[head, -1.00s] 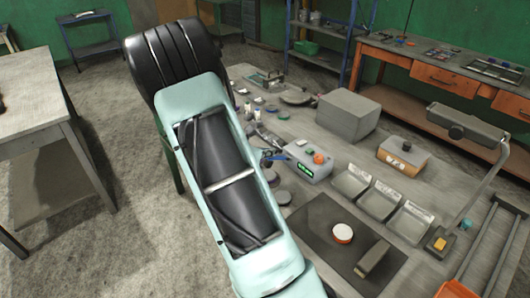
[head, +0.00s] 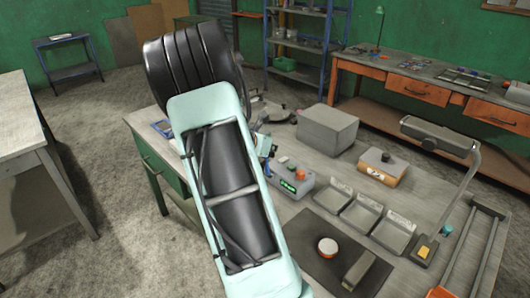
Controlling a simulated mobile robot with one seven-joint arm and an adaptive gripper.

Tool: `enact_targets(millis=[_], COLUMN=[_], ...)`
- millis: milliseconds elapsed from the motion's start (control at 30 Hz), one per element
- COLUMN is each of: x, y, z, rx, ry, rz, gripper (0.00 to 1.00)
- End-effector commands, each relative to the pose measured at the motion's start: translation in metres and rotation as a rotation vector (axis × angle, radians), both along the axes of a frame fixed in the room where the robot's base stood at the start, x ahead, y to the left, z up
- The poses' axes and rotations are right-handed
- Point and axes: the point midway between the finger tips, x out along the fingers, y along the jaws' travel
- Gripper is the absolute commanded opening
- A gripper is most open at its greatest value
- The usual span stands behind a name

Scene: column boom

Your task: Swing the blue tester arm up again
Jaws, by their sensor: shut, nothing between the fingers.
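The tester is a small grey box (head: 293,184) with a green lit display and an orange knob, on the workbench right of my pale-green arm. The blue tester arm (head: 271,151) shows as a small blue piece beside the box's far left end, right at the edge of my arm. Its tilt is hard to tell, as my arm hides part of it. My gripper (head: 263,128) is mostly hidden behind my arm. Only a small dark part shows just beyond the blue piece, with nothing seen in it. Whether it touches the blue arm cannot be told.
Grey trays (head: 360,213) stand right of the tester. A dark mat (head: 310,235) holds a round white-and-orange piece (head: 327,247).

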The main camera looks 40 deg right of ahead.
Motion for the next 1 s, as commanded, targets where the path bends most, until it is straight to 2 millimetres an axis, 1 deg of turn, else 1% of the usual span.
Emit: enact_targets(millis=[333, 467, 1000], x=[0.003, 0.003, 0.003], y=[-0.034, -0.037, -0.036], z=[-0.009, -0.009, -0.009], rx=[-0.003, -0.003, -0.003], ry=[0.005, 0.005, 0.005], rz=[0.002, 0.003, 0.003], gripper=[0.00, 0.00, 0.00])
